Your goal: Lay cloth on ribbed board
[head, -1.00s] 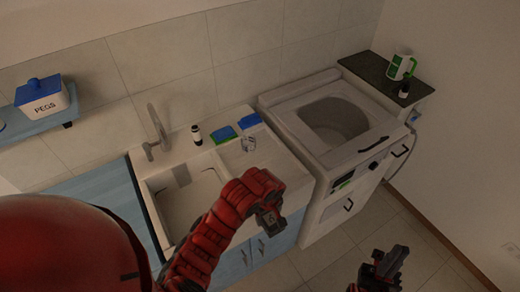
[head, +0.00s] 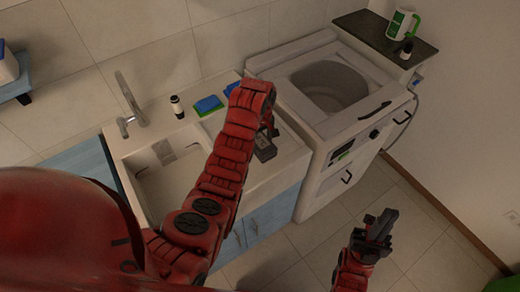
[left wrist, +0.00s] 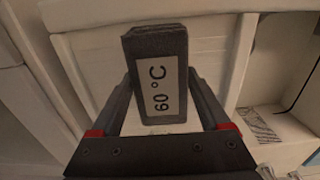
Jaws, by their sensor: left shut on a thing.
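My left gripper (head: 268,132) is above the counter to the right of the sink, shut on a dark block (left wrist: 158,75) labelled "60 °C". The block (head: 265,150) shows below the fingers in the head view. A grey striped panel, seemingly the ribbed board (head: 164,152), stands in the sink; a striped patch (left wrist: 258,124) also shows in the left wrist view. A flat blue and green piece (head: 208,105) lies on the counter behind; I cannot tell if it is cloth. A blue piece beside it is partly hidden by my arm. My right gripper (head: 376,228) is apart, over the floor.
The white sink (head: 120,150) has a tall tap (head: 128,100). A small dark bottle (head: 177,106) stands behind it. A white washer with an open top (head: 345,130) is at the right.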

